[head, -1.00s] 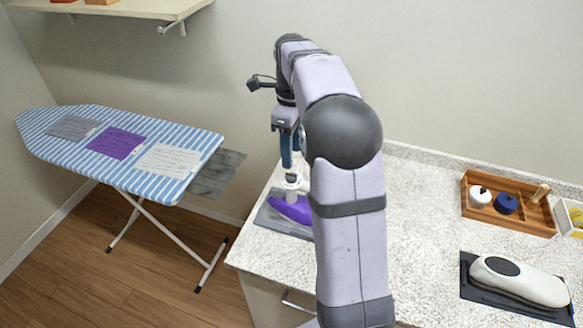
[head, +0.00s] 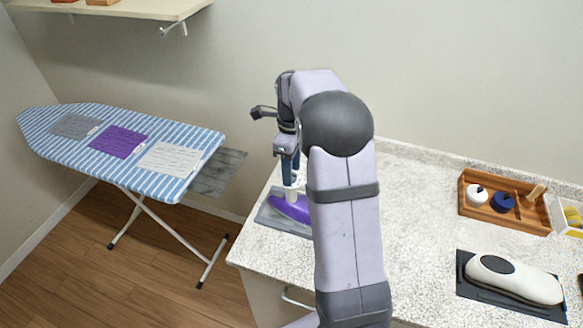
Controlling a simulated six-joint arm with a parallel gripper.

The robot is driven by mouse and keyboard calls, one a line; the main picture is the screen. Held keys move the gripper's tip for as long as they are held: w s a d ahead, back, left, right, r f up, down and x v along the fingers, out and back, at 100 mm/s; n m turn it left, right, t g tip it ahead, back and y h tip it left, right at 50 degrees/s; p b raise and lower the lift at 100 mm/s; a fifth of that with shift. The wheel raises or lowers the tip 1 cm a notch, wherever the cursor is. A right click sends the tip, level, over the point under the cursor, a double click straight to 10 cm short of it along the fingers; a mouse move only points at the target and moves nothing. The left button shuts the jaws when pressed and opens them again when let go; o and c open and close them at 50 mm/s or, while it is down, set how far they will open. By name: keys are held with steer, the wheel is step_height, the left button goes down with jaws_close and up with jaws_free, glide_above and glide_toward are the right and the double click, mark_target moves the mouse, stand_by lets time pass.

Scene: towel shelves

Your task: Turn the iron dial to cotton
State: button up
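The iron (head: 290,208) has a purple body and rests on a dark grey mat (head: 273,220) at the left end of the counter. A white part (head: 297,181) stands on top of it; I cannot tell whether this is the dial, and no dial marks are readable. My gripper (head: 290,184) points straight down with its blue fingers at this white part. The fingertips overlap it in the picture, and I cannot tell whether they touch or grip it. My arm hides the right part of the iron.
A striped ironing board (head: 190,149) with grey, purple and white cloths stands at the left. A wooden tray (head: 485,214) with a white and a blue lidded item is at the back right. A long white device (head: 530,284) lies on a dark mat at front right. The counter's middle is clear.

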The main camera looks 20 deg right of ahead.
steer(key=c, duration=0.8)
